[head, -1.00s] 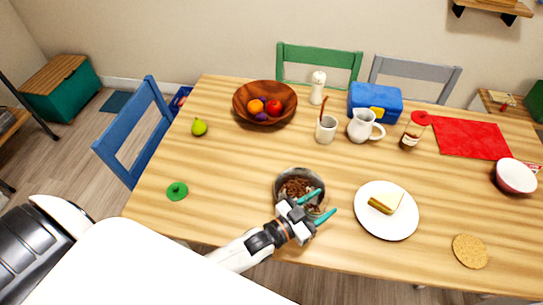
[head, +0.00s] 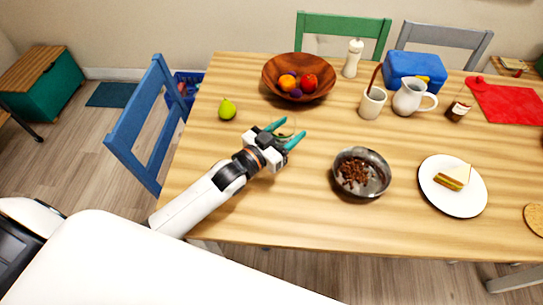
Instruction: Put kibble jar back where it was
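My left gripper (head: 286,135) is at the middle left of the table, left of the metal bowl. Its teal fingers are on either side of a small clear glass jar (head: 286,129), which looks like the kibble jar and appears held. The jar is mostly hidden by the gripper, and I cannot tell whether it touches the table. The metal bowl (head: 376,188) holds brown kibble. The green lid seen earlier is not visible; my arm covers that part of the table. My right gripper is not in view.
A white mug (head: 372,104), a pitcher (head: 408,98) and a plate with a sandwich (head: 452,205) are to the right. The table's front middle is clear.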

